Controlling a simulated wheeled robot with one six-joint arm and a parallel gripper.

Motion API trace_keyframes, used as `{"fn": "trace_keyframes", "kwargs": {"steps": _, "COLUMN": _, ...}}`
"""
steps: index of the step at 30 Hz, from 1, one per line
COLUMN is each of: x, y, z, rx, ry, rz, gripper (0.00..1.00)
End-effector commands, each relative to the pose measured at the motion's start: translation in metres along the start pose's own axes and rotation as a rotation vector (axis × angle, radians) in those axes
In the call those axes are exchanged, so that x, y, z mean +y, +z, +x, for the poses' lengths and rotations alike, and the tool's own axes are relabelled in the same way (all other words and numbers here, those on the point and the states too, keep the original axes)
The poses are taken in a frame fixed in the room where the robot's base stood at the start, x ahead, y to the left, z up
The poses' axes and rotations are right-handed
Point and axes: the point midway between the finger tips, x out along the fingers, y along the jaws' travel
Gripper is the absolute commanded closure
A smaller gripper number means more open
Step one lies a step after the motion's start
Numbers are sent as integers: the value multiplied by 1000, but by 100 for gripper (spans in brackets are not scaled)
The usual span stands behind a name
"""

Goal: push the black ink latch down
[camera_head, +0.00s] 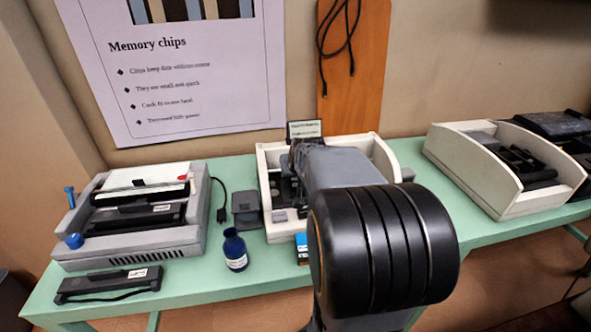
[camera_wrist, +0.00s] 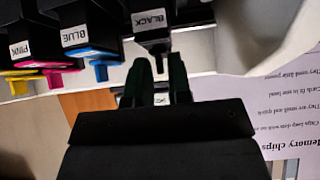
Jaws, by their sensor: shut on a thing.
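The black ink cartridge (camera_wrist: 150,22), labelled BLACK, is at the top middle of the wrist view. Its small dark latch (camera_wrist: 158,50) hangs from it in the picture, between my two fingertips. My gripper (camera_wrist: 163,66) is shut on that latch, with dark fingers on both sides. In the head view the printer (camera_head: 262,160) is a white open-topped unit on the table. My dark arm covers its middle, so the latch and fingertips are hidden there.
Beside it in the wrist view are the blue cartridge (camera_wrist: 76,36) and the pink one (camera_wrist: 20,48). In the head view, a grey machine (camera_head: 135,252), a blue bottle (camera_head: 234,250) and a white-sided unit (camera_head: 480,180) share the green table (camera_head: 190,285).

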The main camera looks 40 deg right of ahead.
Motion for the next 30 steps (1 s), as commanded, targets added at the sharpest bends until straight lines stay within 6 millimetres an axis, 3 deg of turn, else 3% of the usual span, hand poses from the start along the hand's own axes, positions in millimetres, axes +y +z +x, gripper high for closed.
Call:
{"fn": "trace_keyframes", "kwargs": {"steps": 5, "x": 0, "y": -1, "z": 0, "rx": 2, "ry": 0, "rz": 0, "gripper": 68}}
{"fn": "trace_keyframes", "kwargs": {"steps": 14, "x": 0, "y": -1, "z": -4, "rx": 2, "ry": 0, "rz": 0, "gripper": 68}}
{"fn": "trace_keyframes", "kwargs": {"steps": 17, "x": 0, "y": -2, "z": -16, "rx": 5, "ry": 0, "rz": 1, "gripper": 68}}
{"fn": "trace_keyframes", "kwargs": {"steps": 30, "x": 0, "y": -2, "z": -102, "rx": 7, "ry": 1, "rz": 0, "gripper": 68}}
